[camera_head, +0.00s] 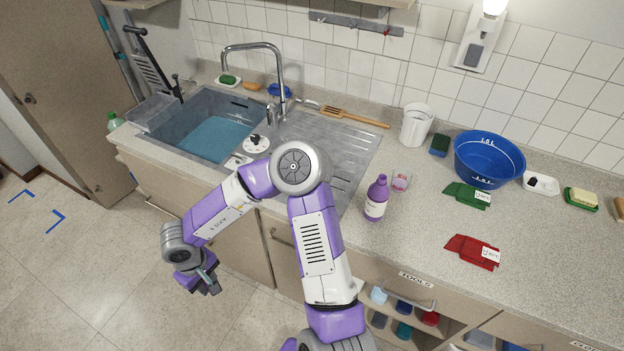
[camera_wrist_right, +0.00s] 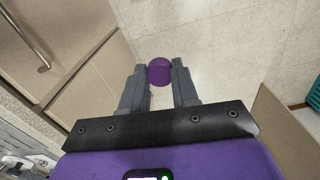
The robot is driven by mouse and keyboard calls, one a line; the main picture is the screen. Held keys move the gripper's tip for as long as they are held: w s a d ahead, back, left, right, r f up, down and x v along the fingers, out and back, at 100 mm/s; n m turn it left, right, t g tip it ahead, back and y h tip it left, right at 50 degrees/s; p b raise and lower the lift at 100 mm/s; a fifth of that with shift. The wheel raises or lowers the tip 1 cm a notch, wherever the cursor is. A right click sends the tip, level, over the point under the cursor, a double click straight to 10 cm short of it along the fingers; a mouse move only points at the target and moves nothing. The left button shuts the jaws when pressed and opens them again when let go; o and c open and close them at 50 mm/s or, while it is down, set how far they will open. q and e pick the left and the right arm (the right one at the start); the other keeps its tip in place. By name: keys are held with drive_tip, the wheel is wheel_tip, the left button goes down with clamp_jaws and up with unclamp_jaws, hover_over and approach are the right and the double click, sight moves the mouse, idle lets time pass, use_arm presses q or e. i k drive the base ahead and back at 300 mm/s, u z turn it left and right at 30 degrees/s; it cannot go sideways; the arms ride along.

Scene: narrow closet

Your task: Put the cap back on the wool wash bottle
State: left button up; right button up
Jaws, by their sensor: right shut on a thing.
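The purple wool wash bottle (camera_head: 376,200) with a white label stands upright on the counter, right of the sink's drainer. Its narrow top shows, but it is too small to tell the opening. In the right wrist view, my right gripper (camera_wrist_right: 160,80) is shut on a round purple cap (camera_wrist_right: 160,72), held at the fingertips above the floor.
A small clear cup (camera_head: 401,181) stands close beside the bottle. Green (camera_head: 468,195) and red (camera_head: 472,250) cloths lie to the right, with a blue basin (camera_head: 489,158) behind. A white jug (camera_head: 416,125) stands at the back.

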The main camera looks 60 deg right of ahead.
sight(378, 193)
drive_tip(key=i, duration=0.5)
drive_tip(key=z, duration=3.85)
